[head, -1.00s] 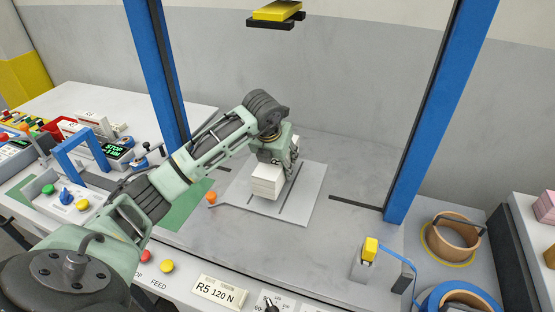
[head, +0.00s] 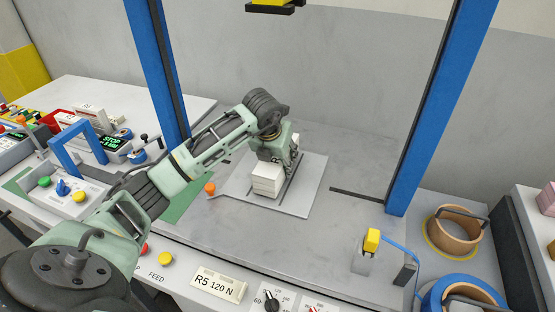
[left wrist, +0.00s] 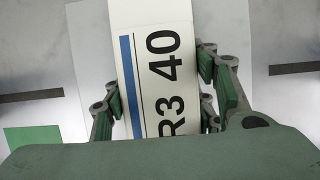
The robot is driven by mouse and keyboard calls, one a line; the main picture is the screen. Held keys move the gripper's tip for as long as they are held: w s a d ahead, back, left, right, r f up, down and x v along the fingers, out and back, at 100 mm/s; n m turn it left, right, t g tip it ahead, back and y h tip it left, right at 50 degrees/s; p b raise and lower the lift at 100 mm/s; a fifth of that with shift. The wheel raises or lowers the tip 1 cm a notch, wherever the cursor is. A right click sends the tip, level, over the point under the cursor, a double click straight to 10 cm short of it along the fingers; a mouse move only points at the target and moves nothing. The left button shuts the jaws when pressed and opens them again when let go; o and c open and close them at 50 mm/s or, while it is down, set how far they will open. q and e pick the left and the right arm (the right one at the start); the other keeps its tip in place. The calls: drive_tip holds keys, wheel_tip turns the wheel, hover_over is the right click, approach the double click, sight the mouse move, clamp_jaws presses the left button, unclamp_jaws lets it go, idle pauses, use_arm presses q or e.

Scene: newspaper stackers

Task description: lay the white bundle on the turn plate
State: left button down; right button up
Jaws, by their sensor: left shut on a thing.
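The white bundle (head: 267,178) is a stack of white layers over the light grey turn plate (head: 309,182). My left gripper (head: 279,160) comes down over the bundle's far part and is shut on it. In the left wrist view, the bundle's top (left wrist: 150,60) carries a blue stripe and the print "R3 40", and the fingers of my left gripper (left wrist: 165,108) lie along its two sides. The bundle is on or just above the plate; I cannot tell whether it touches. My right gripper does not show.
Blue posts (head: 428,130) stand on both sides of the grey table (head: 330,235). A yellow and black press part (head: 272,5) hangs above. An orange knob (head: 209,188) is left of the plate. A yellow-topped device (head: 371,240) and strap rolls (head: 453,237) are at the right.

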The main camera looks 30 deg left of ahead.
use_arm(q)
drive_tip(key=shift+f+b, duration=0.25)
drive_tip(key=shift+b, duration=0.05)
drive_tip(key=c, duration=1)
unclamp_jaws()
drive_tip(key=o, duration=0.3)
drive_tip(key=shift+o, duration=0.3)
